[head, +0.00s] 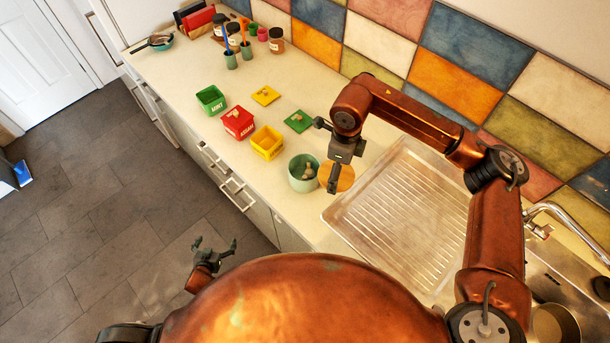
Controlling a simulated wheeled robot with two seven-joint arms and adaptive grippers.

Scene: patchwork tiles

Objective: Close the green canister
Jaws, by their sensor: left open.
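The green canister (211,100), labelled MINT, stands open on the counter at the left. A square green lid (299,121) with a pale knob lies flat on the counter, to the right of the canisters and apart from the green one. My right gripper (333,178) hangs over the counter by the teal pot, below and right of the green lid. I cannot tell whether its fingers are open or shut, or whether they touch anything. My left gripper (214,247) is open and empty, low at the left over the floor in front of the counter.
A red canister (238,125) with a pale knob on top and an open yellow canister (267,144) stand nearby. A yellow lid (265,96) lies behind them. A teal pot (303,175), a round wooden disc (346,177) and a metal draining board (405,210) are to the right.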

